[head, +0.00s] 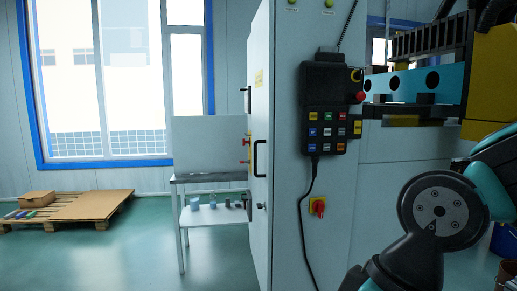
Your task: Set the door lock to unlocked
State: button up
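A tall grey cabinet (284,235) stands in the middle of the head view, with its door face seen at a steep angle on the left. A black bar handle (256,158) is on that face. A small dark knob (262,206), possibly the door lock, sits just below the handle; its setting is too small to read. A red and yellow rotary switch (317,208) is on the cabinet's right-hand face. My dark grey and teal arm is at the lower right, in front of the cabinet's right side. My gripper is out of view.
A black control pendant (328,105) with a hanging cable is on the cabinet. Yellow and teal machinery (410,83) is at the upper right. A small table (205,178) with bottles below stands behind left. A pallet (75,207) lies far left. The left foreground floor is clear.

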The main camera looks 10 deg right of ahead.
aim_at(260, 206)
jog(key=u, duration=0.45)
jog(key=k, duration=0.55)
jog(key=u, duration=1.3)
jog(key=i, duration=2.6)
jog(key=z, duration=0.6)
jog(key=i, duration=0.65)
jog(key=z, duration=1.3)
jog(key=i, duration=0.65)
jog(key=z, duration=0.6)
